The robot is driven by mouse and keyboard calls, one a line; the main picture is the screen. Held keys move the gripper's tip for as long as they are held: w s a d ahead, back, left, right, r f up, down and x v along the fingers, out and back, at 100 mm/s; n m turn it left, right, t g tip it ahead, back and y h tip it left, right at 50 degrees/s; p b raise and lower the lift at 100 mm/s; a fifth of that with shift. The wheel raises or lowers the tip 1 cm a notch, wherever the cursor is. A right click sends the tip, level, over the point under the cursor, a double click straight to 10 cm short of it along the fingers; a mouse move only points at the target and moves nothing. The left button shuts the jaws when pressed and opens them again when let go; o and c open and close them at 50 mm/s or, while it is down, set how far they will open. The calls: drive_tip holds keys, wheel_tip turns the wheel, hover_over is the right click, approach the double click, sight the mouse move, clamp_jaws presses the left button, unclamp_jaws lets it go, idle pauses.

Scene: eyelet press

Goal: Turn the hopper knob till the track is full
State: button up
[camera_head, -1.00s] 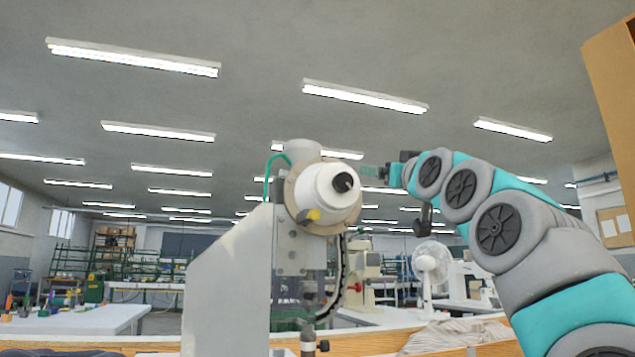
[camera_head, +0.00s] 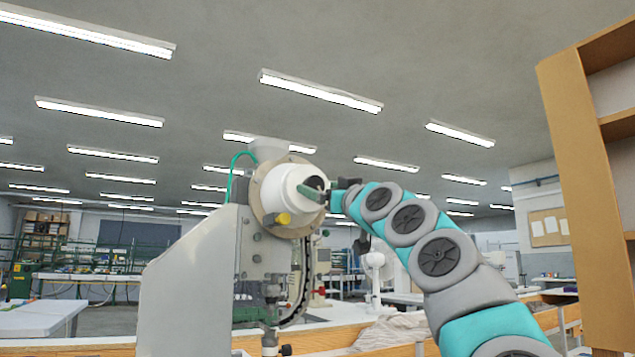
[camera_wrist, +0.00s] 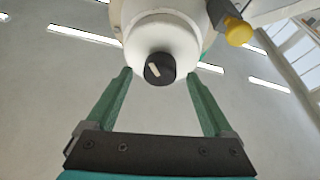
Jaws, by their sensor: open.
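The hopper knob (camera_wrist: 160,69) is a small black knob with a pale mark, on the front of the white round hopper (camera_wrist: 157,35). In the wrist view it lies centred beyond the tips of my gripper (camera_wrist: 158,75), whose two green fingers stand wide apart with nothing between them.
A yellow knob (camera_head: 283,219) sticks out low on the hopper, also in the wrist view (camera_wrist: 238,31). The pale press body (camera_head: 195,285) stands below. A tall wooden shelf (camera_head: 585,190) is at the right. A white fan (camera_head: 374,261) stands in the background.

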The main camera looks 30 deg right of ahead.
drive_tip(key=shift+p+x, duration=0.35)
drive_tip(key=shift+x, duration=0.65)
drive_tip(key=c, duration=1.4)
drive_tip(key=shift+o, duration=0.2)
drive_tip(key=shift+f, duration=0.1)
drive_tip(key=shift+m+b, duration=0.3)
drive_tip(key=shift+m, duration=0.1)
drive_tip(key=shift+a+f+m+h+b, duration=0.1)
drive_tip(key=shift+m+h+b, duration=0.45)
drive_tip(key=shift+m+h, duration=0.35)
drive_tip(key=shift+m, duration=0.7)
drive_tip(key=shift+m+h+b, duration=0.3)
drive_tip(key=shift+a+m+h, duration=0.1)
drive_tip(key=shift+m+h, duration=0.5)
drive_tip(key=shift+m, duration=0.4)
